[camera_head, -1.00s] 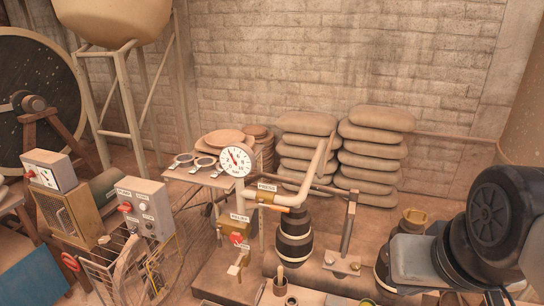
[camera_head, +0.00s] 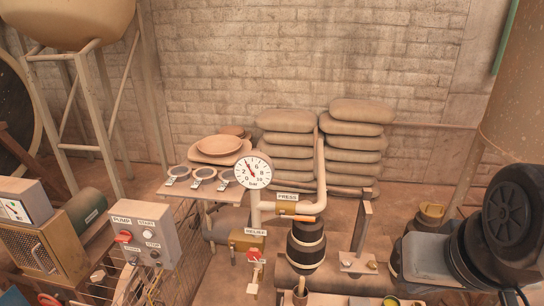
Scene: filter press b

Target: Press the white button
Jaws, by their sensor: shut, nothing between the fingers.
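A grey control box (camera_head: 146,232) stands at the lower left. Its face carries labels reading PUMP, START and STOP. A small white button (camera_head: 147,234) sits just under the START label, on the upper right of the face. A second small button (camera_head: 154,255) sits under the STOP label; its colour is hard to tell. A red knob (camera_head: 124,237) is at the left, under the PUMP label. Part of my arm, with a black round joint and grey link, shows at the right edge, far from the box. My gripper's fingers are not in view.
A pressure gauge (camera_head: 253,171) and pipework with PRESS and RELIEF labels stand in the middle. A red relief handle (camera_head: 254,256) sits below. A small table (camera_head: 213,191) is behind, and stacked sacks (camera_head: 354,145) stand by the wall. A wire cage is under the box.

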